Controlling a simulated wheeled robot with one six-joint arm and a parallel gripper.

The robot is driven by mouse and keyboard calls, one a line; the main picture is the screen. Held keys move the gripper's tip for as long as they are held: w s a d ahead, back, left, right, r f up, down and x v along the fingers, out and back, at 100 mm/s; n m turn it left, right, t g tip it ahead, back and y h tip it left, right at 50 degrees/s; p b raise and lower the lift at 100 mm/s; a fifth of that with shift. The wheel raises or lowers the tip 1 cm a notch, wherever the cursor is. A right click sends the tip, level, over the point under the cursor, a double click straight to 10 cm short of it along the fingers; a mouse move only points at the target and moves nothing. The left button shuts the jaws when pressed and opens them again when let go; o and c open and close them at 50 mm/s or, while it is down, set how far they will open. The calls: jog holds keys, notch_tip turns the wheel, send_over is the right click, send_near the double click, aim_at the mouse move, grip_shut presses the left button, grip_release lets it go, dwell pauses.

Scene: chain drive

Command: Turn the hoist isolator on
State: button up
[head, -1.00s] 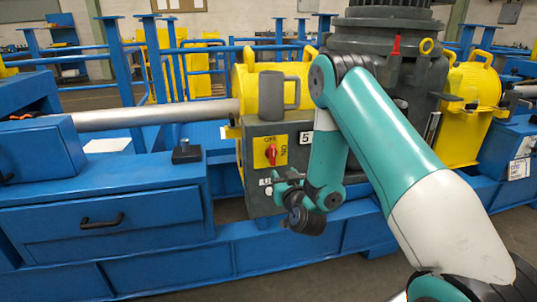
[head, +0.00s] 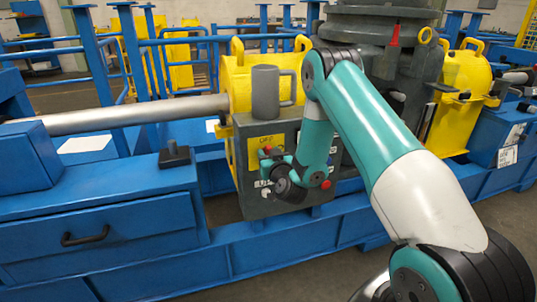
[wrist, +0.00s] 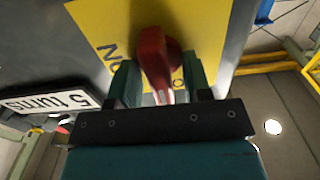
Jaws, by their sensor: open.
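The isolator's red knob (wrist: 156,62) sits on a yellow plate (wrist: 213,28) on the grey box (head: 243,135). In the wrist view the plate is upside down, with ON to the knob's left. The knob's white-marked end points down the picture, toward lettering mostly hidden by a finger, where the head view shows OFF at the plate's top. My gripper (wrist: 160,78) is open, one teal finger on each side of the knob; I cannot tell whether either touches it. In the head view my gripper (head: 270,163) covers much of the plate.
A grey mug-shaped object (head: 266,92) stands on the box. A "5 turns" label (wrist: 50,101) is beside the plate. A yellow housing (head: 236,75) and silver shaft (head: 140,112) are behind and left. A blue drawer bench (head: 100,220) stands at left.

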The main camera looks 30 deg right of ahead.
jog(key=shift+a, duration=0.1)
grip_shut()
jog(key=m+b, duration=0.1)
jog(key=m, duration=0.3)
jog(key=shift+d+f+m+b, duration=0.15)
jog(key=shift+d+m+b, duration=0.05)
jog(key=shift+m+b, duration=0.2)
jog(key=m+b, duration=0.1)
jog(key=m, duration=0.3)
jog(key=shift+s+d+f+m, duration=0.1)
jog(key=shift+m, duration=0.2)
jog(key=m+b, duration=0.1)
jog(key=m, duration=0.3)
jog(key=shift+f+m, duration=0.15)
jog(key=shift+m, duration=0.15)
jog(key=shift+d+m+b, duration=0.1)
jog(key=shift+m+b, duration=0.45)
jog(key=shift+m, duration=1.35)
grip_release()
